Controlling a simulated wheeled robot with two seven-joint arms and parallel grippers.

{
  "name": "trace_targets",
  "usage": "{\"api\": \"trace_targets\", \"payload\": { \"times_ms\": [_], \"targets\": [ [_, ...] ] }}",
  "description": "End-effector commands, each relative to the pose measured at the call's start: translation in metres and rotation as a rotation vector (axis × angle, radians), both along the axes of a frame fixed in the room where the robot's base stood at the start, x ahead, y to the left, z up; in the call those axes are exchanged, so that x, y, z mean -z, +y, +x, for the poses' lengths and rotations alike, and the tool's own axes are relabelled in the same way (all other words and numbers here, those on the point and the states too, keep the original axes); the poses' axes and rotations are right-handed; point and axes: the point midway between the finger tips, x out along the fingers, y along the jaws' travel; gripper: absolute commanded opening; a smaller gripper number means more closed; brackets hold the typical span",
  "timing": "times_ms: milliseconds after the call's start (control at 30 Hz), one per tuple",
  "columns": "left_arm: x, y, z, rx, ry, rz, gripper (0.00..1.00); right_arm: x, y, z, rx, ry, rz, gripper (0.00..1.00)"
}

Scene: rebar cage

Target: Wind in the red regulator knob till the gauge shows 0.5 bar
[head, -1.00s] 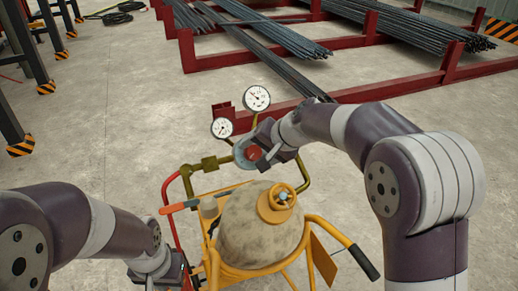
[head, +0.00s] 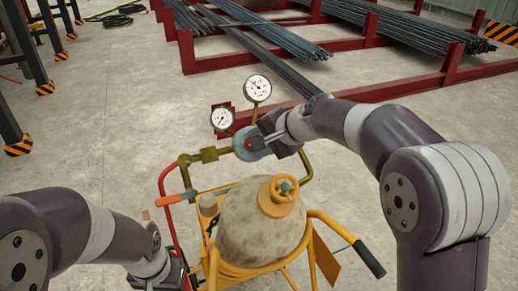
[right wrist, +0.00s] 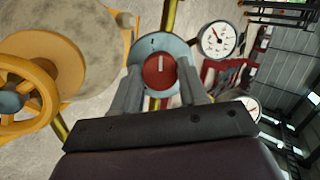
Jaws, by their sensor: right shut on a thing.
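The red regulator knob (right wrist: 159,71), with a pale line on its face, sits on a round grey-blue body (right wrist: 150,45). My right gripper (right wrist: 160,88) is shut on the knob, one finger on each side. In the head view my right gripper (head: 272,136) largely hides the knob in front of the regulator body (head: 245,144). Two white dial gauges, a left one (head: 222,118) and an upper right one (head: 257,88), stand above it. Their scales are too small to read. My left gripper (head: 165,278) is low at left, away from the regulator; its jaws are unclear.
A yellow cart (head: 209,262) carries a mottled cylinder (head: 248,225) with a yellow valve wheel (head: 280,196). Its black-gripped handle (head: 368,260) juts out at right. Red racks (head: 395,88) with steel bars stand behind.

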Motion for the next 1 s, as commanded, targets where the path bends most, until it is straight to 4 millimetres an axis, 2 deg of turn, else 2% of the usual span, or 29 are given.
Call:
{"api": "trace_targets", "payload": {
  "times_ms": [33, 400, 700, 1000],
  "targets": [
    [0.01, 0.0, 0.0, 0.0, 0.0, 0.0, 0.2, 0.004, 0.0, 0.0, 0.027, 0.007, 0.03, 0.13],
    [0.039, 0.0, 0.0, 0.0, 0.0, 0.0, 0.2, 0.005, 0.0, -0.002, 0.242, 0.107, 0.267, 0.12],
    [0.052, 0.0, 0.0, 0.0, 0.0, 0.0, 0.2, 0.003, 0.0, -0.002, 0.366, 0.164, 0.404, 0.12],
    [0.056, 0.0, 0.0, 0.0, 0.0, 0.0, 0.2, 0.002, -0.001, -0.003, 0.426, 0.191, 0.469, 0.12]
  ]
}}
